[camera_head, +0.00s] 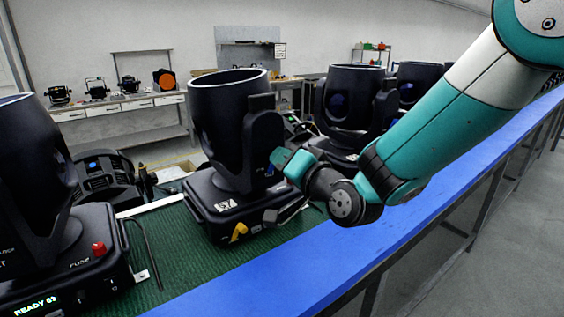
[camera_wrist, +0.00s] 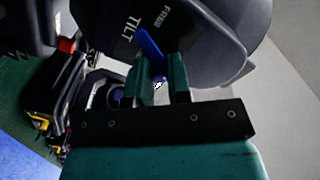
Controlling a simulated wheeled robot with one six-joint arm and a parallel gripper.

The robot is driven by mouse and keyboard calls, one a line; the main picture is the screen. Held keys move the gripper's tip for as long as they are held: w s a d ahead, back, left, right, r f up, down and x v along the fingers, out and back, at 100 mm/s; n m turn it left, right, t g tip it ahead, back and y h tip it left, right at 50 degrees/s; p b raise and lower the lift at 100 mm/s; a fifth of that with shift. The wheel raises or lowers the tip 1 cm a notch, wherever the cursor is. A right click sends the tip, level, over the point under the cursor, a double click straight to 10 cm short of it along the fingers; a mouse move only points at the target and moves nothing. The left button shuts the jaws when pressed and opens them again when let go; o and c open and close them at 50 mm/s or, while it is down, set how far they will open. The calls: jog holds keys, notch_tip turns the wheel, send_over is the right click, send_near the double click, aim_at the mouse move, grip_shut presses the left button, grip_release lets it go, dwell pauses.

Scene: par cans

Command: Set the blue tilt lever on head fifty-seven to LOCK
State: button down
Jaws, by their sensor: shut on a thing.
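Head fifty-seven (camera_head: 230,105) is a black moving head on a base bearing a "57" label, on the green belt. Its blue tilt lever (camera_wrist: 148,44) is on the side of the black head, near white TILT and FREE lettering in the wrist view. No LOCK lettering is readable. My gripper (camera_wrist: 160,74) is shut on the lever, whose lower part sits between the teal fingers. In the head view my gripper (camera_head: 286,163) is at the right side of head fifty-seven, and its fingertips are hard to make out.
Another head (camera_head: 28,180) with a READY 63 display stands at the left. More black heads (camera_head: 348,100) stand behind my arm at the right. A yellow lever (camera_head: 239,231) and a red knob (camera_head: 99,248) are on the bases. The blue rail (camera_head: 330,256) runs along the front.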

jog(key=shift+f, duration=0.15)
jog(key=c, duration=1.1)
grip_release()
jog(key=shift+o, duration=0.2)
jog(key=b+v, duration=1.4)
jog(key=v, duration=0.3)
jog(key=shift+s+b, duration=0.25)
jog(key=shift+b, duration=0.15)
jog(key=shift+d, duration=0.15)
